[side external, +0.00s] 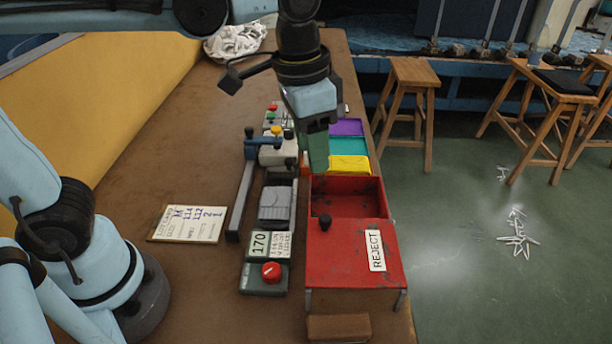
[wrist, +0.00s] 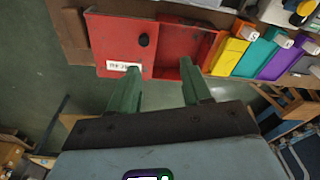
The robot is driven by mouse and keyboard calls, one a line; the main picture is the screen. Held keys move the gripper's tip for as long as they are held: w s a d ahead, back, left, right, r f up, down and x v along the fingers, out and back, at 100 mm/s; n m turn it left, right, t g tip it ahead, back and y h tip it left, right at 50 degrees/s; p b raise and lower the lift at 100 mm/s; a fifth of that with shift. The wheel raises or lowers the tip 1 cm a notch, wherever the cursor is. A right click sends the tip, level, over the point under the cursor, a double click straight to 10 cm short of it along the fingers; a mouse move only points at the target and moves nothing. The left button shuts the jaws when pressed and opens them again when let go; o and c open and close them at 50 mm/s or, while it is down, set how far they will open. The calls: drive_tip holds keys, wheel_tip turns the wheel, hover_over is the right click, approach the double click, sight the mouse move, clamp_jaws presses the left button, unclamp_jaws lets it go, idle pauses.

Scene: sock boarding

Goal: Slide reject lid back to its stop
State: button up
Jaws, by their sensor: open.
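The red reject box (side external: 372,207) stands at the table's right edge. Its red lid (side external: 340,252) covers the near part, with a white REJECT label (side external: 376,250) and a black knob (side external: 325,222) near its far edge. The far part of the box is open and looks empty. In the wrist view the lid (wrist: 112,35) is left of the open part, and the knob (wrist: 144,40) stands up from it. My gripper (side external: 318,168) has green fingers and hangs near the far end of the box. In the wrist view my gripper (wrist: 159,68) is open and empty, apart from the knob.
Yellow (side external: 349,164), teal (side external: 348,146) and purple (side external: 346,127) bins stand beyond the box. Left of it are a grey block (side external: 275,202) in a channel and a panel with a red knob (side external: 271,272). A brown block (side external: 338,328) lies in front. Wooden stools stand at right.

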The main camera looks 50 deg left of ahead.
sight(325, 218)
drive_tip(key=shift+m+g, duration=0.6)
drive_tip(key=shift+g, duration=0.1)
drive_tip(key=d+f, duration=0.1)
drive_tip(key=f, duration=0.2)
drive_tip(key=d+f, duration=0.1)
drive_tip(key=f, duration=0.3)
drive_tip(key=d+f, duration=0.1)
drive_tip(key=f, duration=0.3)
drive_tip(key=shift+d+f, duration=0.1)
drive_tip(key=shift+f, duration=0.05)
clamp_jaws()
